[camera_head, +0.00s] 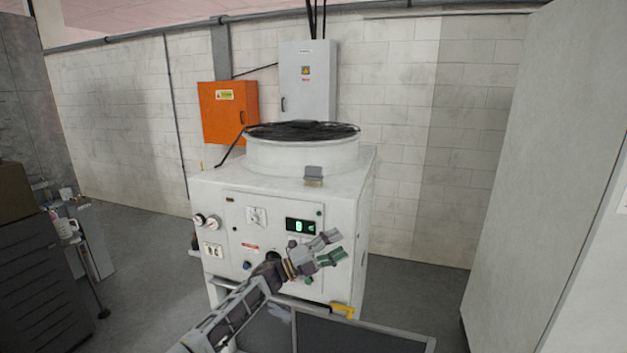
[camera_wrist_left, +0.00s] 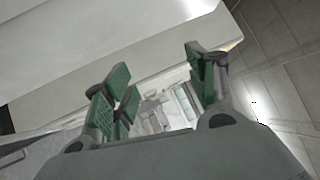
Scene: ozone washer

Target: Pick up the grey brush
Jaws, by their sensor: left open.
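The grey brush (camera_head: 313,176), a small block with a grey upper part and a pale tan lower part, is at the front top edge of the white washer (camera_head: 350,185). My left gripper (camera_head: 331,248) is in front of the washer's control panel, lower than the brush and slightly right of it in the head view. Its green-padded fingers are apart with nothing between them, and they also show spread in the left wrist view (camera_wrist_left: 162,85). I cannot make out the brush in the wrist view. My right gripper is not in view.
The washer carries a round drum with a dark top (camera_head: 302,131). Its panel has gauges and a green display (camera_head: 300,226). A yellow handle (camera_head: 343,310) and a dark framed surface (camera_head: 350,335) are low in front. A tall grey cabinet (camera_head: 545,180) stands right.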

